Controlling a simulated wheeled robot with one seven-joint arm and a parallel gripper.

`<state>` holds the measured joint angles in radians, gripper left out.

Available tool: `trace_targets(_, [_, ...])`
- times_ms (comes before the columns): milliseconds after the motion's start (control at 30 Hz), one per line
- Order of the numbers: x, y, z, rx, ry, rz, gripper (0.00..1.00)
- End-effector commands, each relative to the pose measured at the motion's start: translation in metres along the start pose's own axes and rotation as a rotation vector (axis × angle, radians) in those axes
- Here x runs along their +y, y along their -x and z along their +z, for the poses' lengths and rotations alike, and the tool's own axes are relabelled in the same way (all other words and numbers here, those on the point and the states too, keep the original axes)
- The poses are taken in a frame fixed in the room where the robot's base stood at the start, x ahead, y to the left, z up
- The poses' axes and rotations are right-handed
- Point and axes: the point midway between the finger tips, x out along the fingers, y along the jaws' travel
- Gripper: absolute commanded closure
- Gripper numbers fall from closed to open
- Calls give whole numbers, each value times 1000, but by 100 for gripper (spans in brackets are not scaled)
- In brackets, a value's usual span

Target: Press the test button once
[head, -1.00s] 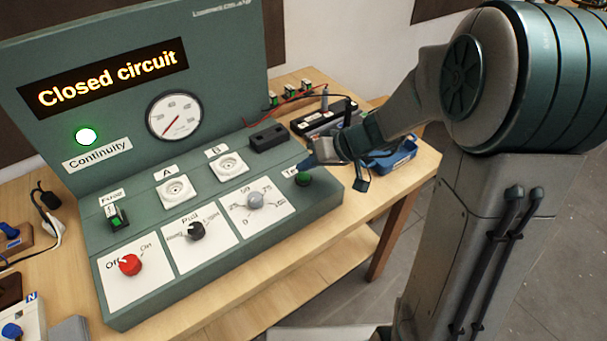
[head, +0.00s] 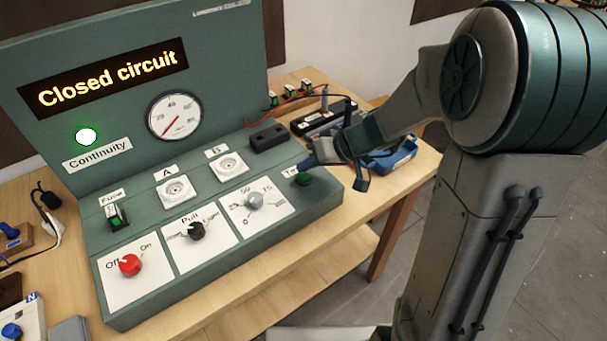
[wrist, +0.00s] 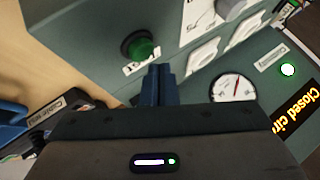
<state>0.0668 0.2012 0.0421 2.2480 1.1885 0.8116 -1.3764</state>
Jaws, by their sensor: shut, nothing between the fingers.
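The green test button (head: 304,179) sits at the right end of the green test panel (head: 318,201), beside a small white label. In the wrist view the button (wrist: 140,47) stands just beyond the fingertips, up and to the left. My gripper (head: 306,162) is shut and empty, its fingertips close to the label behind the button. In the wrist view my gripper (wrist: 161,69) shows its two dark blue fingers together, with a gap visible between them and the button. The display (head: 106,79) reads "Closed circuit", and the Continuity light (head: 86,137) glows green-white.
The panel also carries a red Off/On knob (head: 130,264), a black knob (head: 196,231), a grey knob (head: 254,200) and a gauge (head: 174,116). A black block (head: 268,137) sits behind the button. A blue tray (head: 394,157) lies on the table to the right.

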Motion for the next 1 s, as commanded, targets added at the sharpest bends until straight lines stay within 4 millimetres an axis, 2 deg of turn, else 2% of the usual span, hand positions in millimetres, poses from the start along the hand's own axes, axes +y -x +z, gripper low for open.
trace_targets(1000, [5, -6, 5, 0, 0, 0, 100])
